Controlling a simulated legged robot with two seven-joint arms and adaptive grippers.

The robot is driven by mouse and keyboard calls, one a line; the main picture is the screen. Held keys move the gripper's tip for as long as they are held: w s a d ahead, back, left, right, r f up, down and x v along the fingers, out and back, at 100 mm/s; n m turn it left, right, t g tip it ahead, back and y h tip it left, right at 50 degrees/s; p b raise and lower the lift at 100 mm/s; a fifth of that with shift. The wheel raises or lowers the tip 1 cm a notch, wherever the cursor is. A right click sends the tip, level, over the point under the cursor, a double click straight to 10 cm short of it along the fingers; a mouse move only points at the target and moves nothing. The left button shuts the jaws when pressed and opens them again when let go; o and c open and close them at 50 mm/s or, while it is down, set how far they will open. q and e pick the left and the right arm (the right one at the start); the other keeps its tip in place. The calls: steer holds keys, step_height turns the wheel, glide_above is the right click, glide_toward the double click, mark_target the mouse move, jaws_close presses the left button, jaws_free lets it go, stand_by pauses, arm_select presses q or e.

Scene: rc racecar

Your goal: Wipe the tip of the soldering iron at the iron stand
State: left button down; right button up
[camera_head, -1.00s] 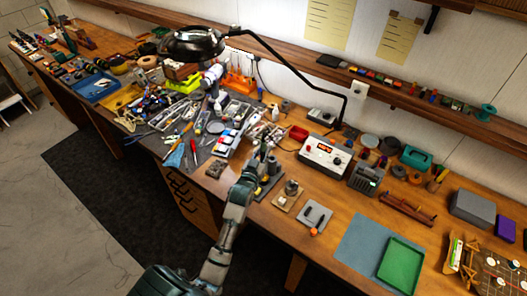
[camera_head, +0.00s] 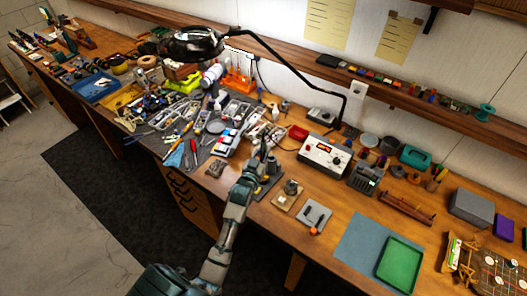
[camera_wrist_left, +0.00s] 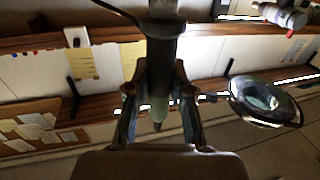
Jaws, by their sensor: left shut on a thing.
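My left gripper (camera_head: 262,157) is over the bench near the middle of the head view. In the left wrist view its fingers (camera_wrist_left: 158,98) are closed around a dark, cylindrical handle, which I take to be the soldering iron (camera_wrist_left: 163,50). A pale greenish end shows between the fingers. The iron's tip cannot be made out. A dark base (camera_head: 270,185), which looks like the iron stand, lies just right of my left gripper, partly hidden by the arm. Whether the iron touches it cannot be told. My right gripper is not in view.
A small round holder on a wooden square (camera_head: 287,195) and a grey plate (camera_head: 314,215) sit right of the arm. The white soldering station (camera_head: 324,157) stands behind. Crowded tools and trays lie left. A magnifier lamp (camera_head: 192,43) hangs above. A blue mat (camera_head: 358,245) lies farther right.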

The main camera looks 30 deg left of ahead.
arm_select(q)
steer(key=shift+f+b, duration=0.3)
steer(key=shift+f, duration=0.3)
stand_by(0.8)
steer(key=shift+p, duration=0.6)
stand_by(2.4)
stand_by(0.4)
